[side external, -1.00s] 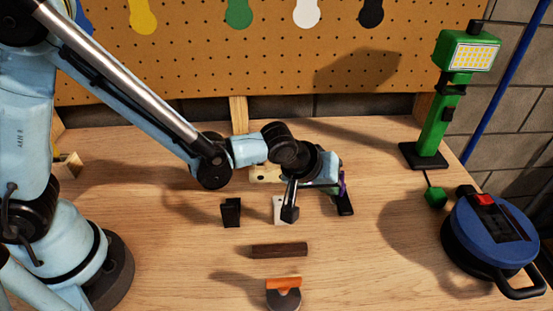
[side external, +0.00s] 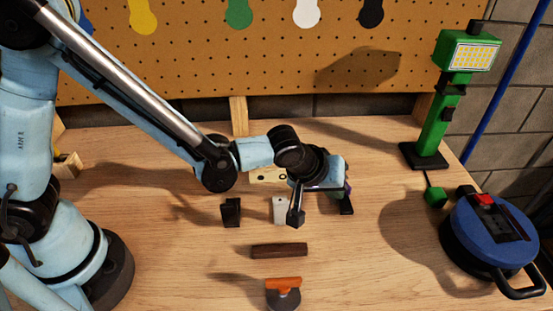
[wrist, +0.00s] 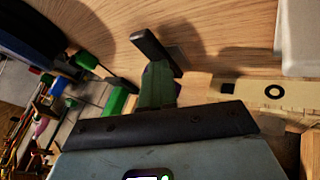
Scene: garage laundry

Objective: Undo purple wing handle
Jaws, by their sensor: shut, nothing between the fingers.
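The purple wing handle (side external: 348,188) shows only as a small purple sliver at the right of my gripper in the side view, mostly hidden behind the wrist. A dark foot-like piece (side external: 346,207) stands just below it. My gripper (side external: 296,217) points down to the left of the purple part, with its fingers together and nothing held. It looks apart from the handle, but contact behind the wrist cannot be told. In the wrist view a green part with purplish edges (wrist: 157,86) shows beyond the dark bar; what it belongs to is unclear.
A pale plate with holes (side external: 268,176) lies behind the gripper. A white block (side external: 279,210) and a black block (side external: 231,212) stand to its left. A brown bar (side external: 279,251) and an orange-handled tool (side external: 283,288) lie in front. A green lamp (side external: 430,120) and blue reel (side external: 490,235) stand right.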

